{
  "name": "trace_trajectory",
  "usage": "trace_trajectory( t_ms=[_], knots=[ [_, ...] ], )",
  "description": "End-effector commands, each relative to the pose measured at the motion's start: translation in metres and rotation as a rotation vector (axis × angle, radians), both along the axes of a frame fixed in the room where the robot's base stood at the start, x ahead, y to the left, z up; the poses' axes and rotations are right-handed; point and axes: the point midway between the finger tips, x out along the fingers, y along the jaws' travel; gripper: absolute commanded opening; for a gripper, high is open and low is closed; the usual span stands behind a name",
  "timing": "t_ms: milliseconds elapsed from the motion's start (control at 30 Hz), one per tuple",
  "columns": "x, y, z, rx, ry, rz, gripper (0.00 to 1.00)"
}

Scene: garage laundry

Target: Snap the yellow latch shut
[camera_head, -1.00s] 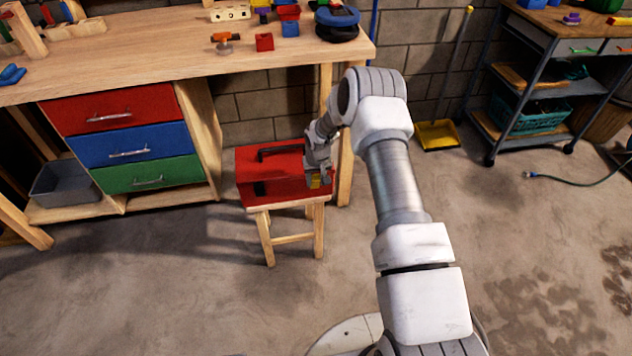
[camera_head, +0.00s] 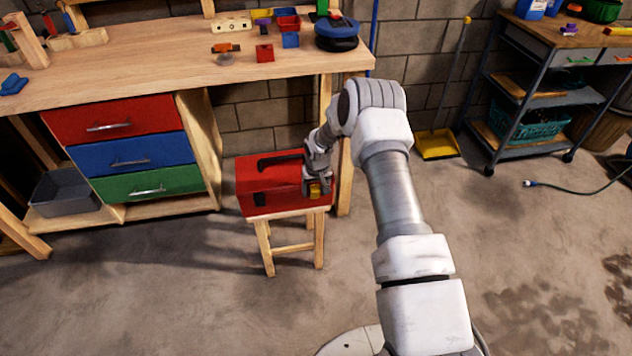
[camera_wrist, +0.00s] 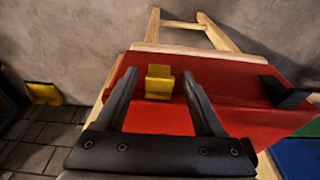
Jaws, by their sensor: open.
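A red toolbox (camera_head: 280,200) with a dark handle stands on a small wooden stool (camera_head: 291,248). The yellow latch (camera_head: 315,190) is on its front, near the right end, partly behind my gripper (camera_head: 318,180). In the wrist view the yellow latch (camera_wrist: 159,82) stands on the red toolbox wall (camera_wrist: 240,116) between the dark fingers of my gripper (camera_wrist: 160,80). The fingers are open, with a gap on each side of the latch. I cannot tell whether the latch is fully closed.
A black clasp (camera_wrist: 287,93) is further along the same toolbox face. The wooden workbench (camera_head: 150,62) with coloured drawers is behind and left. A yellow dustpan (camera_head: 438,144) and a metal cart (camera_head: 530,90) stand to the right. The floor before the stool is clear.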

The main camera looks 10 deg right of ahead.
Motion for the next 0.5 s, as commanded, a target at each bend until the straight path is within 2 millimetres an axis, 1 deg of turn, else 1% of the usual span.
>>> trace_trajectory(
  t_ms=[167, 500],
  knots=[
    [-0.004, 0.0, 0.024, -0.001, -0.003, 0.0, 0.7],
    [-0.019, 0.0, 0.099, -0.001, -0.003, 0.001, 0.7]
  ],
)
